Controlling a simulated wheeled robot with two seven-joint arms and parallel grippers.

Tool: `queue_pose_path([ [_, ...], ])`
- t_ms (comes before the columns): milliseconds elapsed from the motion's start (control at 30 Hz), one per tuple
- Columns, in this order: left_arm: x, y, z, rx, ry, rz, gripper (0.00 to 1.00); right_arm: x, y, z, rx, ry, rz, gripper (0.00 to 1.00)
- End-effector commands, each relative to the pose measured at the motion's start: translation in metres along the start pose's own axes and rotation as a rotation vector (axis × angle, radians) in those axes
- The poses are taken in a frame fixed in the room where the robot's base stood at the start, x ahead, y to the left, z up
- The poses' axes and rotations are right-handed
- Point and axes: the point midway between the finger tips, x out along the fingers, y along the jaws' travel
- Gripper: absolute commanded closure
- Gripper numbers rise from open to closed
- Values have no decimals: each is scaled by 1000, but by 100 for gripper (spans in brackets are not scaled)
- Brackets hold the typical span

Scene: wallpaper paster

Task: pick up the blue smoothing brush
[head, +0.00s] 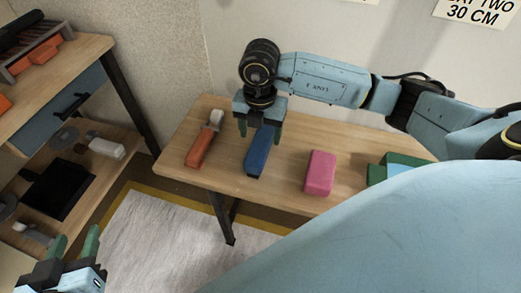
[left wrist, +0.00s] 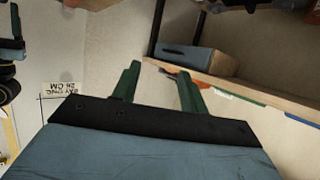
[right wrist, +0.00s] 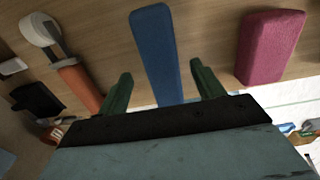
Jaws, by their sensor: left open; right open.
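The blue smoothing brush (head: 260,152) lies on the wooden table (head: 230,180), between an orange-handled tool and a pink block. In the right wrist view the brush (right wrist: 157,50) runs lengthwise between the fingers. My right gripper (head: 260,130) is open above the far end of the brush, with one green finger on each side. The right wrist view shows the same gripper (right wrist: 160,88) open, its fingers apart from the brush's sides; contact cannot be told. My left gripper (head: 75,248) is open and empty at the lower left, away from the table; it also shows in the left wrist view (left wrist: 160,85).
The orange-handled tool (head: 199,149) lies left of the brush, and the pink block (head: 319,173) lies to its right. A green and blue item (head: 400,165) is at the table's right. A shelved workbench (head: 90,55) stands at the left.

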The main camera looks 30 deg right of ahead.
Motion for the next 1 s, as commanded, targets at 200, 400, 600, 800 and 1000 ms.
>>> queue_pose_path([
  [200,1,2,-11,-1,65,6,57,6,0,-1,0,1,0,33],
  [400,1,8,-38,-3,237,20,57,20,-1,-3,-1,2,0,33],
  [600,-8,14,-70,-9,440,38,57,33,-2,-5,-1,2,0,33],
  [800,-23,19,-98,-17,631,52,57,48,-3,-5,0,1,0,33],
  [1000,-34,22,-112,-23,739,61,57,55,-3,-5,-1,1,0,33],
])
